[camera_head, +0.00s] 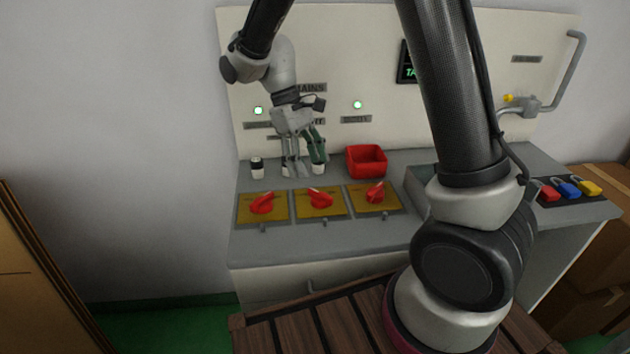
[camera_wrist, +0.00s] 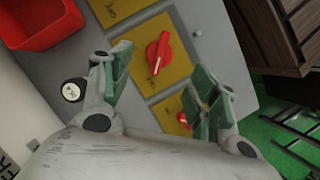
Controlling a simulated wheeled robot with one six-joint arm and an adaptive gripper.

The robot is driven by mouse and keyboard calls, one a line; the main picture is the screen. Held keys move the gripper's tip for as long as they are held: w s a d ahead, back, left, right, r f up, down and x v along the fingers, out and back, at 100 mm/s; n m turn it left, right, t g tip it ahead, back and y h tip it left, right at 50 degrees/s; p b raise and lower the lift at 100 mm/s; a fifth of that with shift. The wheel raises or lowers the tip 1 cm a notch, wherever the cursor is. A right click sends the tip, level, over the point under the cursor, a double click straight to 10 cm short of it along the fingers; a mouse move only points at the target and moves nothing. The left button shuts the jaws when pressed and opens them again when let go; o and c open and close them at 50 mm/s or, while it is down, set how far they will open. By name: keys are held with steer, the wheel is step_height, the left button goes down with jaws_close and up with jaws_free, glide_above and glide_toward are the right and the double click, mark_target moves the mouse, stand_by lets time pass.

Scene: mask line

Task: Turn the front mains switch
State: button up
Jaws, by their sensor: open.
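Three red rotary switches sit on yellow plates on the grey bench: left (camera_head: 262,204), middle (camera_head: 320,198) and right (camera_head: 376,191). Their labels are too small to read, so I cannot tell which is the front mains switch. My gripper (camera_head: 304,168) is open and empty, pointing down behind the left and middle plates. In the wrist view, the open fingers of my gripper (camera_wrist: 162,80) stand apart, with the middle switch (camera_wrist: 158,53) beyond and between them. The left switch (camera_wrist: 184,119) is partly hidden by a finger there.
A red bin (camera_head: 366,161) stands behind the right plate. A small black-and-white cylinder (camera_head: 257,168) stands behind the left plate. Padlocks (camera_head: 570,188) lie at the bench's right. The upright panel (camera_head: 380,50) rises behind the bench, with two lit lamps. My arm hides part of the bench.

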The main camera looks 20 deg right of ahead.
steer(key=shift+v, duration=1.9)
